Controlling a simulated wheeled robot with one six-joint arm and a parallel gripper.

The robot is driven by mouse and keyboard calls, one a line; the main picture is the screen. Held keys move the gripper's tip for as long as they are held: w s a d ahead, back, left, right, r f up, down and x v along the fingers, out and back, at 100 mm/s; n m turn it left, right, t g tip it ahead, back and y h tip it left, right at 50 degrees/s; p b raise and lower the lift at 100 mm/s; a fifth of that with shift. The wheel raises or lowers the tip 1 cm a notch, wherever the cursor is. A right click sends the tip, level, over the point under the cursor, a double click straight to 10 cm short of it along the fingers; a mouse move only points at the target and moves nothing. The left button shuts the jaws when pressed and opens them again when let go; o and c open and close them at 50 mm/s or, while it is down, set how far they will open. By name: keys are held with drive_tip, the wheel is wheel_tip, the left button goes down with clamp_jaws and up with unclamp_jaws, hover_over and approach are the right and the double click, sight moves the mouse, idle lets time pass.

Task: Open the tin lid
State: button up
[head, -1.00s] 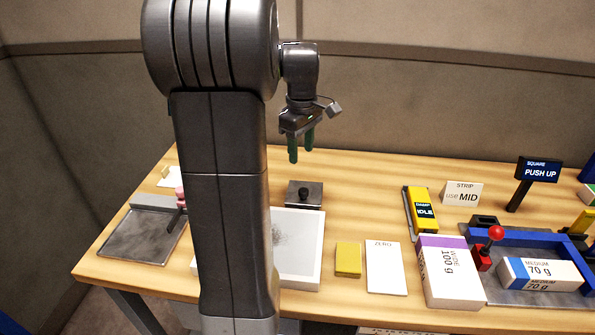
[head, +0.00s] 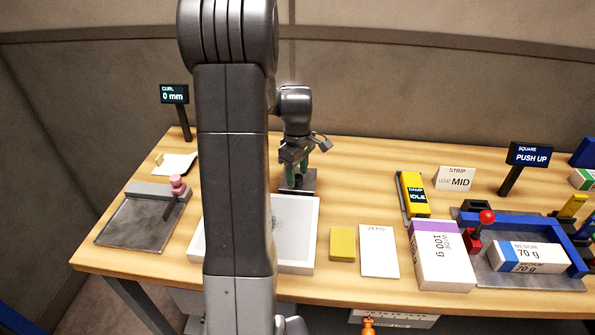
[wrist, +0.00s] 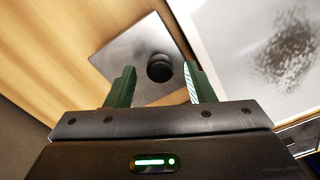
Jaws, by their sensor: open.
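The tin lid (wrist: 128,48) is a grey square metal plate with a round black knob (wrist: 160,68). In the head view the tin (head: 309,181) stands behind the white tray, partly hidden by my gripper (head: 295,172). My gripper is open and low over the tin, its green fingers pointing down. In the wrist view the knob shows between the two fingertips, with a gap on both sides. I cannot tell how far down the fingers reach beside the knob.
A white tray (head: 308,240) with a dark speckled patch is just in front of the tin. A yellow block (head: 342,244), a ZERO card (head: 379,251) and a 100 g ream (head: 441,262) lie to the right. Bare wood lies right of the tin.

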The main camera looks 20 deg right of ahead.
drive_tip(key=shift+f, duration=0.2)
clamp_jaws()
